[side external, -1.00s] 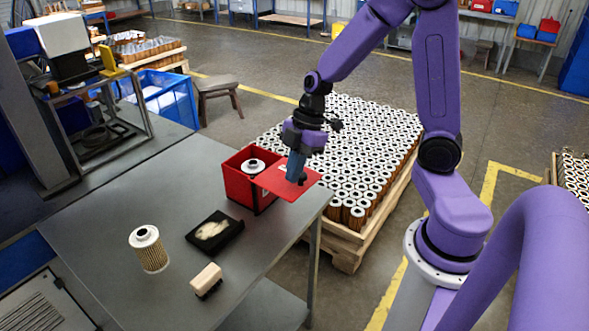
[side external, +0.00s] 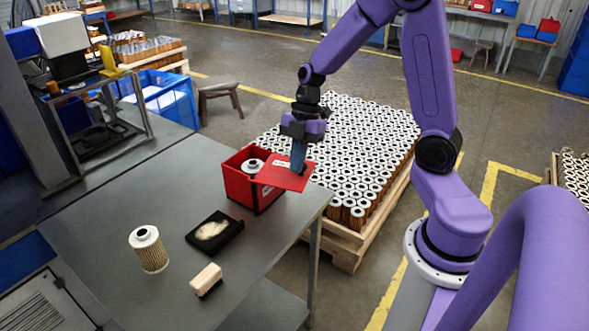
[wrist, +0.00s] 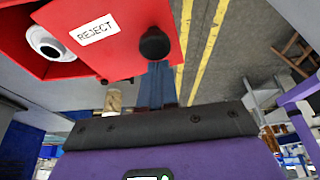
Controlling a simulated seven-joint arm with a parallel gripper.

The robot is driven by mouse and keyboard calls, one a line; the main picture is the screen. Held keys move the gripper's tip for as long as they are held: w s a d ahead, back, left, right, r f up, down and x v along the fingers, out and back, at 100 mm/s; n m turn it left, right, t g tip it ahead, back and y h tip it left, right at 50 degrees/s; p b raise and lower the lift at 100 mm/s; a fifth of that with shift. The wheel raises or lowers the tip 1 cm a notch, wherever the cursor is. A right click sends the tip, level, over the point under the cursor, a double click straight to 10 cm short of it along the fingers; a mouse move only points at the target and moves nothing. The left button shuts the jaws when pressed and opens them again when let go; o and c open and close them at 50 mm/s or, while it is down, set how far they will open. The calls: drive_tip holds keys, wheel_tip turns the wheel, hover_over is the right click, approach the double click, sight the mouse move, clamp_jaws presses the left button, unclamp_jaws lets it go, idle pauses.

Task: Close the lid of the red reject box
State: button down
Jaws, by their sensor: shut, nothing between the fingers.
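The red reject box (side external: 241,190) stands near the table's right end, open at the top, with a white-topped filter cartridge (side external: 252,166) inside. Its red lid (side external: 285,181) sticks out to the right of the box, tilted and not over the opening. In the wrist view the lid (wrist: 130,22) shows a white REJECT label and a black knob (wrist: 154,44). My gripper (side external: 298,169) is shut and empty, its blue fingers pointing down at the lid near the knob. In the wrist view the fingertips (wrist: 159,68) are right by the knob; I cannot tell whether they touch.
On the grey table (side external: 110,205) are a black tray with a pale pad (side external: 214,231), a standing filter cartridge (side external: 149,250) and a cream-topped block (side external: 207,280). A pallet of cartridges (side external: 352,205) stands behind the table. The table's middle left is clear.

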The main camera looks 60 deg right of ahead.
drive_tip(key=w+d+n, duration=0.1)
drive_tip(key=n, duration=0.1)
drive_tip(key=w+d+n+g, duration=0.1)
drive_tip(key=shift+w+d+n, duration=0.3)
drive_tip(key=shift+d+n, duration=0.05)
drive_tip(key=shift+n, duration=0.05)
hover_over(270, 159)
drive_tip(key=s+d, duration=0.2)
drive_tip(key=shift+w, duration=1.5)
drive_tip(key=shift+w+a, duration=0.15)
drive_tip(key=shift+w, duration=0.4)
drive_tip(key=shift+w+a, duration=0.1)
